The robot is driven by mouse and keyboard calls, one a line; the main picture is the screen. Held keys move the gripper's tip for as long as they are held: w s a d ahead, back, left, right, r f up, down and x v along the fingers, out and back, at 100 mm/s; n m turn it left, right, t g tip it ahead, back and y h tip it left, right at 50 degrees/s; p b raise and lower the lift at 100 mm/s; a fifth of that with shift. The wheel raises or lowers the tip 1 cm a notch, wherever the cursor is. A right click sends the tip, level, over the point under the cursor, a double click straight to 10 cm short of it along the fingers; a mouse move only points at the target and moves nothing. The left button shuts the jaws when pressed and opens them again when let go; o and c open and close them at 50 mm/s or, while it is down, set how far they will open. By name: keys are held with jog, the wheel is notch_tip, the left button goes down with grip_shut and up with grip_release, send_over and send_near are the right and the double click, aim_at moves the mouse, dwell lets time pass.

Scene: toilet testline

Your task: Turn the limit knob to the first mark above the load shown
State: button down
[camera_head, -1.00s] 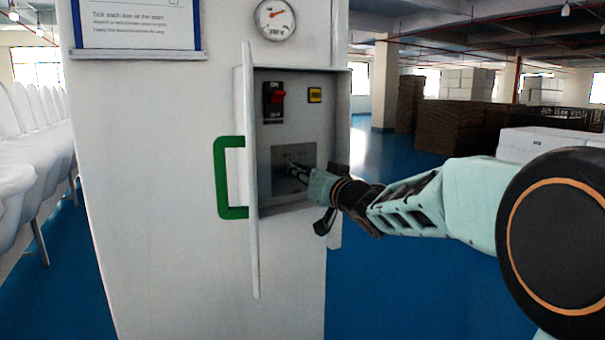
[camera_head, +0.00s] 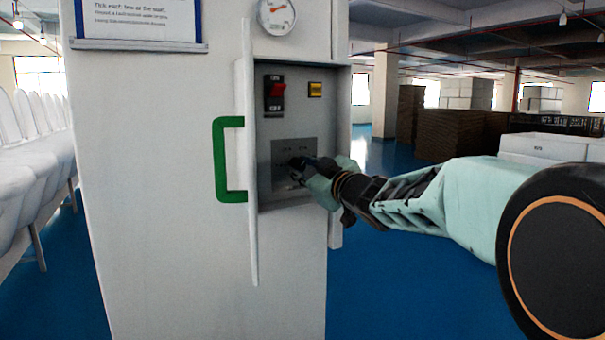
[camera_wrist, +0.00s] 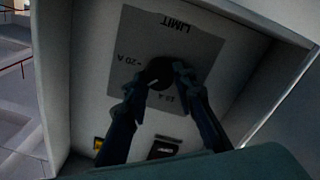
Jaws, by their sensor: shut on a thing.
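The limit knob (camera_wrist: 158,71) is a dark round knob on a grey plate (camera_wrist: 200,48) marked LIMIT, which appears upside down in the wrist view. My gripper (camera_wrist: 162,78) is shut on the knob, one finger on each side. A short white line on the knob points down-left in that view, between a "20 A" label and another label too blurred to read surely. In the head view my gripper (camera_head: 299,168) reaches into the open box and hides the knob. A round dial (camera_head: 277,14) with an orange needle sits above the box; its reading is too small to tell.
A notice board (camera_head: 140,22) hangs at upper left. Blue floor lies clear at right.

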jog(key=shift+f+n+b, duration=0.1)
jog(key=shift+n+b, duration=0.35)
jog(key=shift+n, duration=0.65)
jog(key=c, duration=1.6)
grip_release()
jog(key=v, duration=0.7)
jog(key=shift+s, duration=0.25)
jog(key=shift+d, duration=0.2)
